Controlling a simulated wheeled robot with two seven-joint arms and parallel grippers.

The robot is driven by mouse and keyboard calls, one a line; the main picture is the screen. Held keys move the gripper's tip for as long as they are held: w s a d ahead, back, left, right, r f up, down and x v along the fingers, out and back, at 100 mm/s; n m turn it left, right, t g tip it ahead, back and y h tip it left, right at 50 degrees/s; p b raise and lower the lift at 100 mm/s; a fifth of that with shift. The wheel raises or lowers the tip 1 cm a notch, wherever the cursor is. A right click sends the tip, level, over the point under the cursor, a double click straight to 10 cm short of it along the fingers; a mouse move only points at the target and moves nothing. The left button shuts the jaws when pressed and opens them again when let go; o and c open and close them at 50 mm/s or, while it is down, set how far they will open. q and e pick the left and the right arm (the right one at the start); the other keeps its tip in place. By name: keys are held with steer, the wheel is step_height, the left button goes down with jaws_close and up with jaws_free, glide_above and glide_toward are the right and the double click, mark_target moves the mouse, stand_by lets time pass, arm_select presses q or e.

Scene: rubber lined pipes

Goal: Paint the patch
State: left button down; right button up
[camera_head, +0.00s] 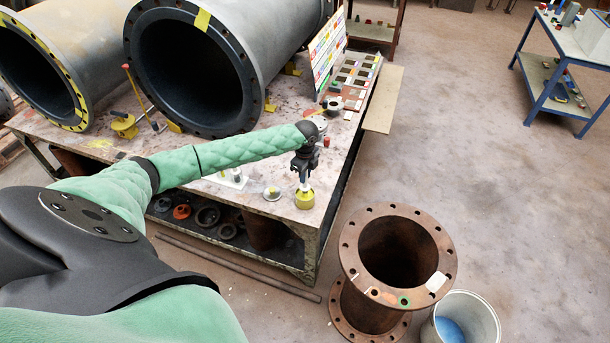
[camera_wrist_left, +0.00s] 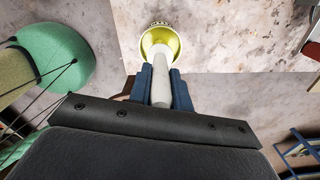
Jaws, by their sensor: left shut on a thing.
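My left gripper (camera_head: 303,172) is above the near right corner of the worktable, pointing down. It is shut on a pale, white-handled tool (camera_wrist_left: 160,92), likely a brush. The tool's lower end is inside or over a yellow cup (camera_head: 304,199), which also shows in the left wrist view (camera_wrist_left: 160,38); its tip is hidden, so I cannot tell if it touches the bottom. A pale patch (camera_head: 437,281) is on the near right of the upper flange of a rusty pipe piece (camera_head: 395,255) on the floor. My right gripper is out of view.
The worktable (camera_head: 360,120) bears two large lined pipes (camera_head: 190,65), a colour chart board (camera_head: 328,48) and a small dish (camera_head: 271,193). A grey bucket (camera_head: 480,320) with blue inside stands beside the rusty pipe. The floor to the right is clear up to a blue-framed bench (camera_head: 555,65).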

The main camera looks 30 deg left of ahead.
arm_select(q)
steer(key=shift+r+p, duration=2.05)
steer(key=shift+r, duration=0.75)
